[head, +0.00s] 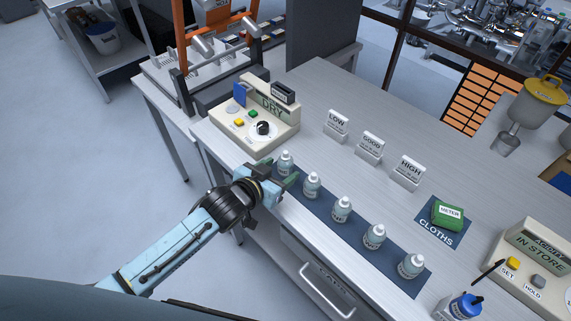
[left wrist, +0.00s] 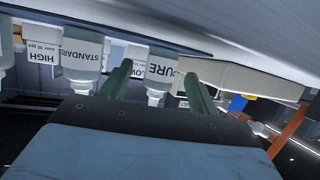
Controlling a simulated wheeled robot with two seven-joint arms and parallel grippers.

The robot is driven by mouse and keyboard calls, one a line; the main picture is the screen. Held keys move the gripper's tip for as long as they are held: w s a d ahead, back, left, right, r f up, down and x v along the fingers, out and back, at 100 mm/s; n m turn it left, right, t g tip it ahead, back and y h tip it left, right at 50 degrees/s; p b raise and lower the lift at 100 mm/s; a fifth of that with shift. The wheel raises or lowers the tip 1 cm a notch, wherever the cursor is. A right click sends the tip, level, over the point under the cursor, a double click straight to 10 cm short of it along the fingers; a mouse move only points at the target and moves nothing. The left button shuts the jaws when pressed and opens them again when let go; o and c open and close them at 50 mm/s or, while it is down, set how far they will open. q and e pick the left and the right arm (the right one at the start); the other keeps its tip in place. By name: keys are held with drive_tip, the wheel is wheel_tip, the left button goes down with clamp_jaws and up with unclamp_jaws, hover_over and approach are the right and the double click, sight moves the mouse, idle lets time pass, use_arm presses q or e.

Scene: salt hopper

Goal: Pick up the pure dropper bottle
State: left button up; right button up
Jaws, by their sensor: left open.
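The pure dropper bottle (head: 285,163) is a small grey-white bottle with a pale cap, upright at the far left end of a row on a dark blue mat (head: 388,262). In the left wrist view, which looks upside down, its label (left wrist: 160,68) reads "URE" with the first letter hidden by a finger. My left gripper (head: 277,173) is open with its green fingers pointing at this bottle. In the left wrist view the fingers (left wrist: 160,83) stand either side of it in the picture. I cannot tell whether they touch it. My right gripper is not in view.
Several similar bottles continue the row, the nearest one (head: 312,185) close to my fingers; one reads STANDARD (left wrist: 82,60). A DRY control box (head: 262,115) stands behind left. LOW (head: 337,125), GOOD (head: 371,146) and HIGH (head: 408,172) signs stand behind the row.

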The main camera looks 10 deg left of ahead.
sight(281, 170)
use_arm(q)
drive_tip(key=shift+x, duration=1.9)
drive_tip(key=shift+c, duration=0.4)
drive_tip(key=c, duration=1)
